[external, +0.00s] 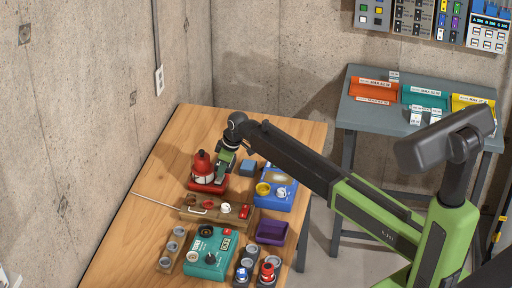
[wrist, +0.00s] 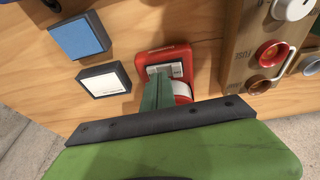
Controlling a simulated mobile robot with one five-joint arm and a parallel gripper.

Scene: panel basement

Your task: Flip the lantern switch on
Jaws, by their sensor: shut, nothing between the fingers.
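The red lantern (external: 202,165) stands on its red base at the far left part of the wooden table, in the external view. In the wrist view its red base (wrist: 183,53) shows a pale label plate, and part of the white and red body is beside my fingers. My gripper (external: 221,174) is shut and empty, pointing down close to the lantern's right side. In the wrist view my green fingers (wrist: 160,80) are together over the base, covering part of its plate. I cannot tell whether they touch it. The switch and its position are not clear.
A wooden panel (external: 190,210) with knobs lies just in front, a thin rod jutting left. A blue box (external: 268,203), a small blue-topped block (external: 248,168), a purple tray (external: 272,233) and a teal box (external: 197,265) stand nearby. The table's back is clear.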

